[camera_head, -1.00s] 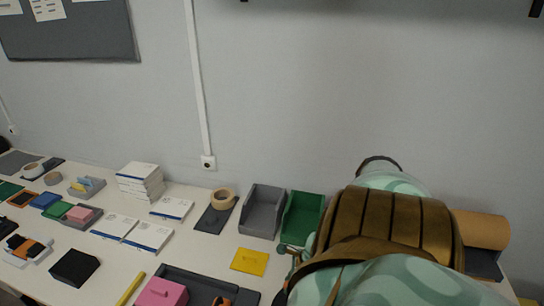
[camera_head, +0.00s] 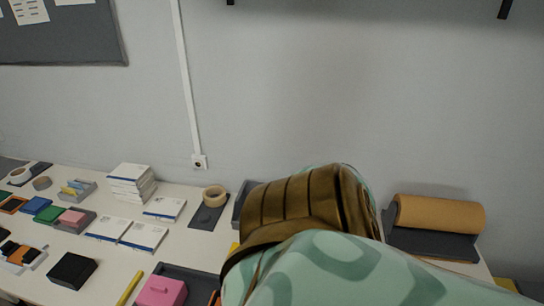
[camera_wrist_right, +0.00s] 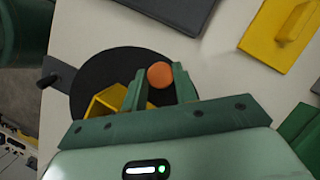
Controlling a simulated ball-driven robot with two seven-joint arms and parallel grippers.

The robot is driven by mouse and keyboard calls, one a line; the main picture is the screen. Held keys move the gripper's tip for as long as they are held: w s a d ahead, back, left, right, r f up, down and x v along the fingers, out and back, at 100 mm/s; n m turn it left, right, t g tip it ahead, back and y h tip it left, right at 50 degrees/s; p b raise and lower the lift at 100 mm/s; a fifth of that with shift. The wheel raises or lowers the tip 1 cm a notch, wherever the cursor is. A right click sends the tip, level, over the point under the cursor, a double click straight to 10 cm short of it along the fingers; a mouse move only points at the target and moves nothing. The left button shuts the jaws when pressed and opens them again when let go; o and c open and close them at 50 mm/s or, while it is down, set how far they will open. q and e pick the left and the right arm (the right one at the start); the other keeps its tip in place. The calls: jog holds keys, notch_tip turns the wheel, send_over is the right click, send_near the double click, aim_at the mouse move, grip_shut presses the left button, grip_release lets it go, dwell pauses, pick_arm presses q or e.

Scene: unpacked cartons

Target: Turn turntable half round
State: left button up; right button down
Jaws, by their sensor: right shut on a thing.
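The turntable is a black round disc (camera_wrist_right: 98,75) in the right wrist view, with a dark tab (camera_wrist_right: 60,72) sticking out at its left edge. An orange round peg (camera_wrist_right: 160,75) stands at the disc's right side. A yellow block (camera_wrist_right: 104,101) is on the disc, partly hidden by my gripper. My right gripper (camera_wrist_right: 160,88) is shut on the orange peg, with one green finger on each side. In the head view my right arm covers the turntable and this gripper. My left gripper is in neither view.
A yellow plate with a handle (camera_wrist_right: 283,28) lies right of the turntable in the wrist view. In the head view a dark tray (camera_head: 190,278) holds a pink block (camera_head: 161,291). Booklets (camera_head: 143,237), a tape roll (camera_head: 215,196) and a brown roll (camera_head: 440,214) stand around.

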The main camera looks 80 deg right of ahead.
jog(key=shift+a+f+n, duration=0.1)
jog(key=shift+a+n, duration=0.6)
jog(key=shift+a, duration=0.1)
jog(key=shift+y, duration=0.3)
jog(key=c, duration=1.1)
grip_release()
jog(key=p+v, duration=0.2)
jog(key=v, duration=0.3)
jog(key=p+v, duration=0.3)
jog(key=v, duration=0.3)
jog(key=p+v, duration=0.2)
jog(key=v, duration=0.3)
jog(key=shift+w+r+p, duration=0.25)
jog(key=shift+p, duration=0.05)
jog(key=shift+f, duration=0.1)
